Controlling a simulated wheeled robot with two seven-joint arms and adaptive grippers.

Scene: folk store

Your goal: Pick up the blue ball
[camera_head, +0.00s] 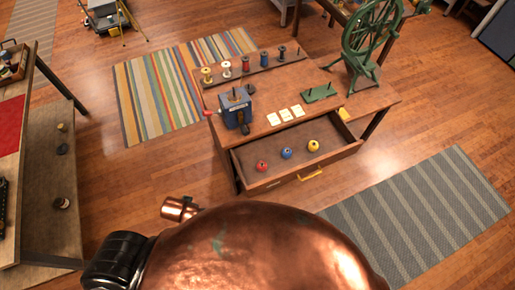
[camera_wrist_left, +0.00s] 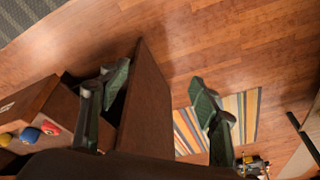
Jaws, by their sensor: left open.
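The blue ball (camera_head: 286,153) lies in the open drawer (camera_head: 268,156), between a red ball (camera_head: 262,166) on its left and a yellow ball (camera_head: 313,146) on its right. In the left wrist view the blue ball (camera_wrist_left: 30,135) shows at the lower left, outside my fingers. My left gripper (camera_wrist_left: 158,80) is open and empty, its two green-padded fingers spread wide. A dark brown wooden panel (camera_wrist_left: 146,105) shows between and behind the fingers. My left gripper does not show in the head view. My right gripper is in neither view.
The table (camera_head: 258,128) above the drawer carries a blue device (camera_head: 235,110), a rack of spools (camera_head: 246,66), white cards and a green spinning wheel (camera_head: 370,42). A striped rug (camera_head: 160,95) and a grey rug (camera_head: 420,205) lie on the floor. Another table stands at left.

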